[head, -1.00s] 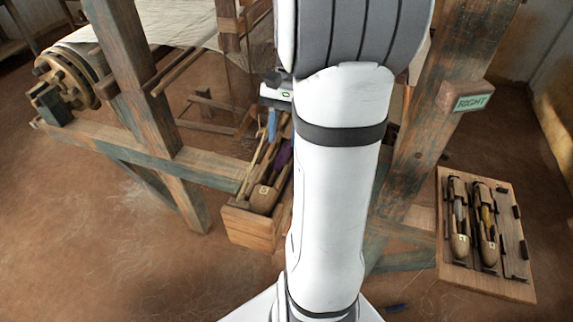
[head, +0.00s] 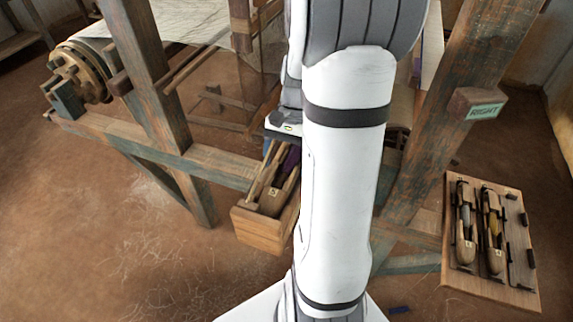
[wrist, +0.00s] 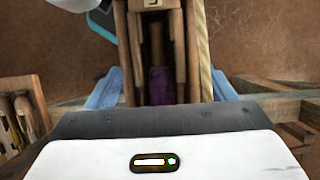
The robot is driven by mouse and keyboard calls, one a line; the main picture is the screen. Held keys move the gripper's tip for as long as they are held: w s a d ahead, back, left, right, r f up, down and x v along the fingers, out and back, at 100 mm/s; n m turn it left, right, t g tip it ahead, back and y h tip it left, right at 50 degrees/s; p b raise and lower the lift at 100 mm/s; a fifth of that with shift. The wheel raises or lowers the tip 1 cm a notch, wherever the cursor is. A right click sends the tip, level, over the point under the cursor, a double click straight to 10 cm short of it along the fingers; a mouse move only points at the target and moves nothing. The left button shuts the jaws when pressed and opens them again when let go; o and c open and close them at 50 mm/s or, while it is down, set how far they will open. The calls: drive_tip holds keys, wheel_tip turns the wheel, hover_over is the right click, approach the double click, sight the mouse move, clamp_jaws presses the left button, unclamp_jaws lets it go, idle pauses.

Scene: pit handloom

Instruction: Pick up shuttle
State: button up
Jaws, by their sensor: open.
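A wooden shuttle (head: 272,198) with purple yarn lies in a narrow wooden box (head: 258,232) on the loom's side. In the wrist view the shuttle (wrist: 180,62) runs up the middle, with the purple yarn in its hollow and a number label at the top edge. My gripper (wrist: 165,80) is open, with one blue finger on either side of the shuttle. I cannot tell whether the fingers touch it.
Two more shuttles lie on a wooden board (head: 518,270) at the right. Loom posts (head: 150,90) and a beam (head: 215,165) stand close to the box. The floor (head: 120,255) at front left is clear.

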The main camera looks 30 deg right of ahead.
drive_tip(key=shift+s+a+f, duration=0.15)
drive_tip(key=shift+s+f, duration=0.1)
drive_tip(key=shift+f, duration=0.2)
drive_tip(key=c, duration=1.2)
